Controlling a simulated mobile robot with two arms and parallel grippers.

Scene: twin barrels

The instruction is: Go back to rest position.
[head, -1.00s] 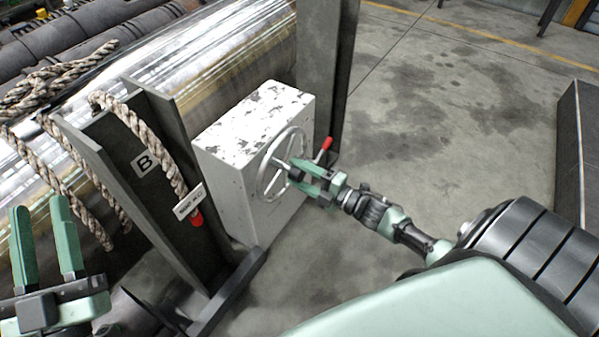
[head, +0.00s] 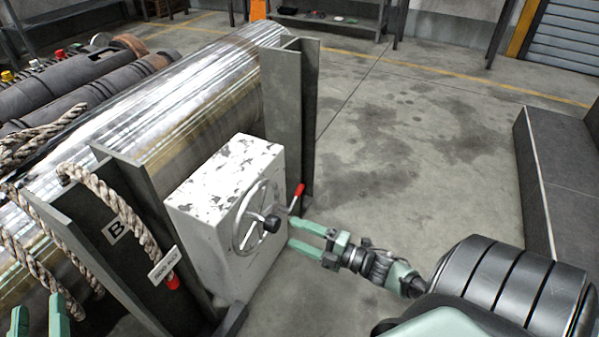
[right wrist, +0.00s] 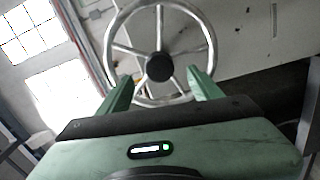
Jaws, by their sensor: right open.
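My right gripper (head: 306,238) is open in front of the silver handwheel (head: 251,222) on the white box, with its fingers apart and nothing between them. In the right wrist view, the open fingers (right wrist: 160,88) point toward the handwheel's dark hub (right wrist: 160,67), and the wheel rim (right wrist: 205,38) is beyond them. I cannot tell whether a fingertip touches the wheel. My left gripper (head: 38,318) shows only as two green finger tips at the lower left edge; they stand apart, with nothing seen between them.
The white box (head: 212,195) stands between grey steel posts beside a shiny barrel (head: 200,85). A red-handled lever (head: 297,195) is close to my right gripper. Rope (head: 125,215) with a tag hangs at the left. The floor (head: 400,150) is open beyond; a dark block (head: 560,170) stands right.

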